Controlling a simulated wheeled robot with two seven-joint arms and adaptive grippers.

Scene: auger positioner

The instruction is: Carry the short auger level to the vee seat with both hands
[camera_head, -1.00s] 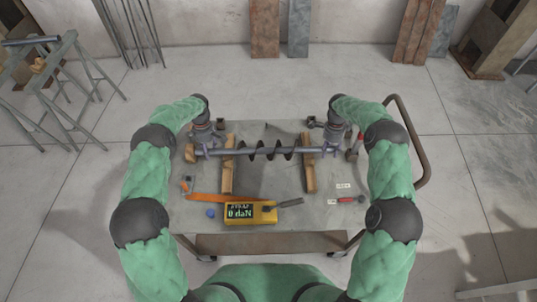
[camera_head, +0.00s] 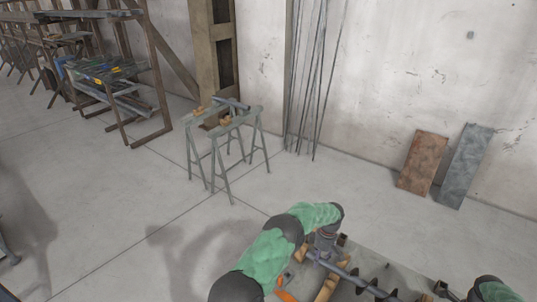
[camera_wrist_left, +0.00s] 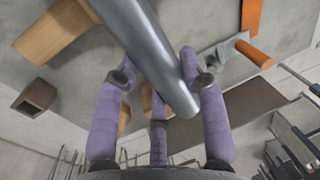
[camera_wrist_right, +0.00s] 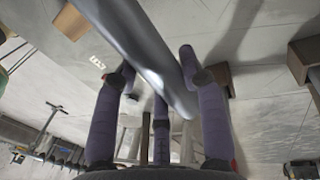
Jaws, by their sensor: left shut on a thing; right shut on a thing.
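The auger (camera_head: 372,288), a grey shaft with dark spiral flights, shows at the bottom right of the head view, over the cart top (camera_head: 385,262). My right gripper (camera_wrist_right: 158,75) is shut on the other shaft end (camera_wrist_right: 140,45). I cannot tell whether the shaft touches the wooden rails (camera_head: 327,288).
Open floor (camera_head: 150,220) lies between cart and trestles. A rack (camera_head: 115,85) stands at the back left. Thin rods (camera_head: 305,90) and two plates (camera_head: 423,162) lean on the wall. An orange tool (camera_wrist_left: 253,52) lies on the cart.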

